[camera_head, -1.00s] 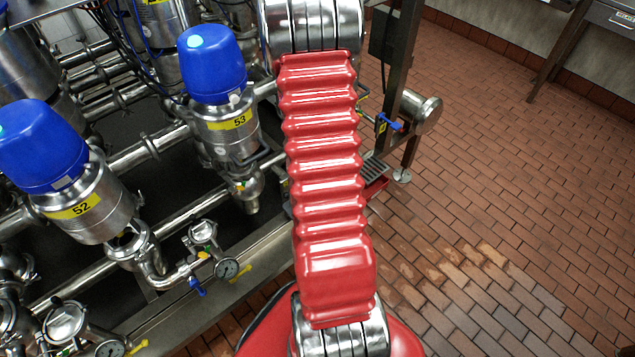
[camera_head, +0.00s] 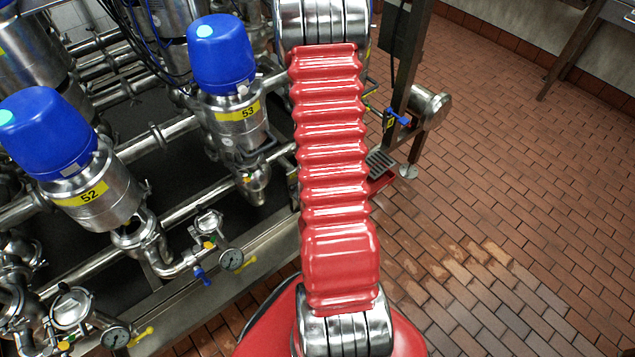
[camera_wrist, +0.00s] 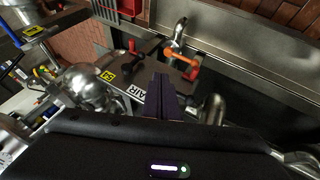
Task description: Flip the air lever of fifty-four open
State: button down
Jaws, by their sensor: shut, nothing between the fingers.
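My gripper (camera_wrist: 163,96) is shut and empty in the wrist view, its dark fingers pointing at a grey metal plate. A white AIR label (camera_wrist: 137,92) lies on the plate just left of the fingers. A yellow number tag (camera_wrist: 107,76) is further left; its digits are too small to read surely. An orange lever (camera_wrist: 180,57) sits beyond the fingertips, on a fitting at the plate's far side. I cannot tell whether the fingers touch anything. In the head view, my gripper is out of sight.
Valve 53 (camera_head: 222,55) and valve 52 (camera_head: 47,135), both with blue caps, stand left of my arm. A blue-handled fitting (camera_head: 397,117) is on a post to the right. Steel pipes and gauges (camera_head: 231,259) fill the left side. The tiled floor (camera_head: 520,170) at right is clear.

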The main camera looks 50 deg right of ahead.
jog(key=w+d+f, duration=0.3)
jog(key=d+f, duration=0.3)
jog(key=d, duration=0.2)
jog(key=shift+f, duration=0.35)
